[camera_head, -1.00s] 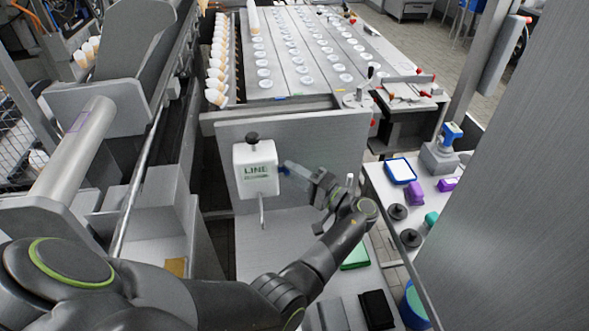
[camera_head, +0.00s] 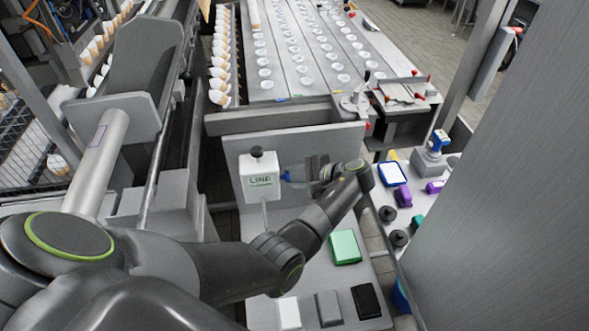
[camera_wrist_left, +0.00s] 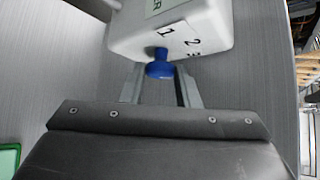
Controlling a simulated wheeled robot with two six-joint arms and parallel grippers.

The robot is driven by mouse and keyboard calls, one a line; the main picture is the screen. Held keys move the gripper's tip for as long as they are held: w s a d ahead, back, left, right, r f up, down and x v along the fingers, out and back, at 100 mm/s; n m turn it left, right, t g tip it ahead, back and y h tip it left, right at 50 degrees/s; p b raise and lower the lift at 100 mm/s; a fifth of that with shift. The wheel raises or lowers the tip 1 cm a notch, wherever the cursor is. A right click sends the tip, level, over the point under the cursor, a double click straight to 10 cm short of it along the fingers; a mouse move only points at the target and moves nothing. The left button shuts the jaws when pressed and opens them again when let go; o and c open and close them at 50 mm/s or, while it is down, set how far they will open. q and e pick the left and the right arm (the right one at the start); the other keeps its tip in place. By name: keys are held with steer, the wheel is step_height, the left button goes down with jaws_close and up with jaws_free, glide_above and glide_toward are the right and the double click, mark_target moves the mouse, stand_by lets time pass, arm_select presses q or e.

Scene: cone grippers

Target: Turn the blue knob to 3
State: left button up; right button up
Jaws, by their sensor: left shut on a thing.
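A white box labelled "LINE" (camera_head: 260,178) is mounted on a grey upright panel, with a black knob (camera_head: 256,152) on top. The blue knob (camera_head: 286,176) sticks out of its right side in the head view. In the left wrist view the blue knob (camera_wrist_left: 159,69) lies between my fingertips, below the printed numbers 1 and 2 (camera_wrist_left: 178,40); a 3 lies further right, partly cut off from clear reading. My left gripper (camera_head: 303,172) is shut on the blue knob. Which number the knob points to cannot be told. My right gripper is not in view.
A green pad (camera_head: 344,247) and white, grey and black blocks (camera_head: 366,301) lie on the grey surface below. A side table at right holds a blue-rimmed tray (camera_head: 392,174), purple items and black round pieces. A conveyor with cups stands behind the panel.

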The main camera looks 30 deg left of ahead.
arm_select(q)
steer(key=shift+w+a+r+m+g+h+p, duration=0.1)
steer(key=shift+m+g+h+p, duration=0.35)
steer(key=shift+h+p, duration=0.15)
steer(key=shift+w+r+m+g+h+p, duration=0.1)
steer(key=shift+m+g+h+p, duration=0.25)
steer(key=shift+g+h+p, duration=0.25)
steer(key=o, duration=0.9)
steer(key=shift+o, duration=0.2)
